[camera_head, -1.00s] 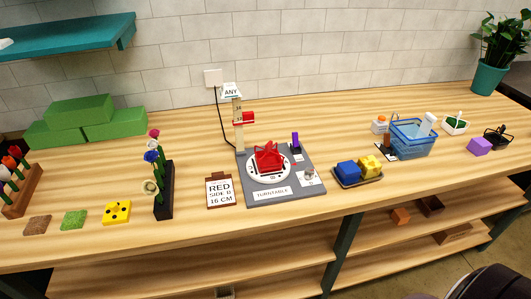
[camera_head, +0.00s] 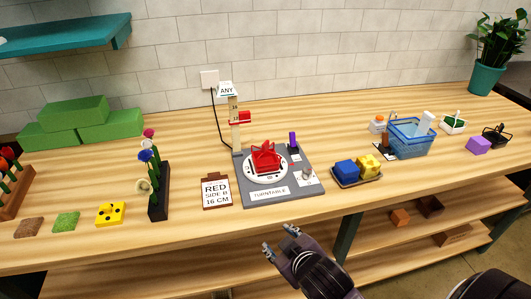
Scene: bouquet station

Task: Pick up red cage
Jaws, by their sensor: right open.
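The red cage (camera_head: 265,158) sits on the round white disc of the turntable (camera_head: 264,191), near the middle of the bench. My right gripper (camera_head: 280,241) shows at the bottom centre, in front of the bench's front edge. It is open and empty, below the turntable in the picture and apart from the cage. My left gripper is not in view.
A sign reading RED SIDE B 16 CM (camera_head: 216,191) stands left of the turntable. A measuring post (camera_head: 236,133) rises behind it. A tray (camera_head: 358,183) with blue and yellow blocks lies to the right, and a blue basket (camera_head: 412,139) farther right. A flower rack (camera_head: 159,193) stands left.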

